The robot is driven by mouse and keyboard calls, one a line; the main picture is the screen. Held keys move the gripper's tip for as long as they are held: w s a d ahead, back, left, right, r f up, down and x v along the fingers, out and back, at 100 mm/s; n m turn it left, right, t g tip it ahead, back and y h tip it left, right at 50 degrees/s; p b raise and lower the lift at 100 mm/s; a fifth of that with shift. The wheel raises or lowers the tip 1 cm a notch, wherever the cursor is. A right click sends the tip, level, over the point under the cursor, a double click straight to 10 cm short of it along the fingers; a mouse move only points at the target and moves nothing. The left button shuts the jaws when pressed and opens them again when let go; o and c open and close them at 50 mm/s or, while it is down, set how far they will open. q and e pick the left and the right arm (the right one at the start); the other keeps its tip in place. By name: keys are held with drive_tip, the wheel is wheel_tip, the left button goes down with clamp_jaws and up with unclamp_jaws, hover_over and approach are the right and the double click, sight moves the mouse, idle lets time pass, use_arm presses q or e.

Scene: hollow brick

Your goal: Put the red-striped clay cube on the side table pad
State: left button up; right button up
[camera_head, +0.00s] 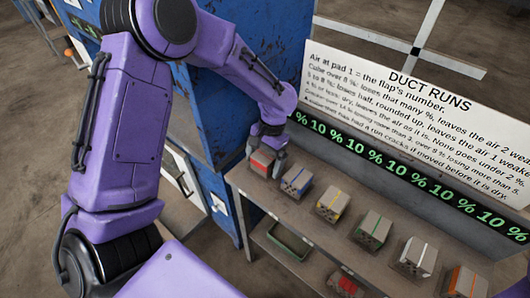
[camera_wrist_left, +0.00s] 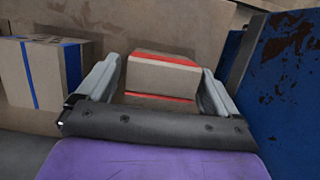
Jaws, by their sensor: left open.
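The red-striped clay cube (camera_head: 260,164) is the leftmost in a row on the shelf top. In the left wrist view the grey-brown cube (camera_wrist_left: 160,80) shows red stripes on its top and lower front. My left gripper (camera_head: 268,157) is open, reaching down over this cube. In the left wrist view its two fingers (camera_wrist_left: 160,72) stand on either side of the cube; I cannot tell whether they touch it. I cannot make out the side table pad in either view. My right gripper is not in view.
A blue-striped cube (camera_head: 297,181) stands close beside the red-striped one. Yellow (camera_head: 332,204), green (camera_head: 373,229), white (camera_head: 418,257) and orange (camera_head: 466,283) cubes follow to the right. A blue cabinet (camera_head: 225,110) stands left of the shelf. A green tray (camera_head: 289,241) sits below.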

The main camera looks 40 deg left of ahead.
use_arm(q)
drive_tip(key=v, duration=1.2)
drive_tip(key=shift+r+b, duration=0.25)
drive_tip(key=shift+b, duration=0.1)
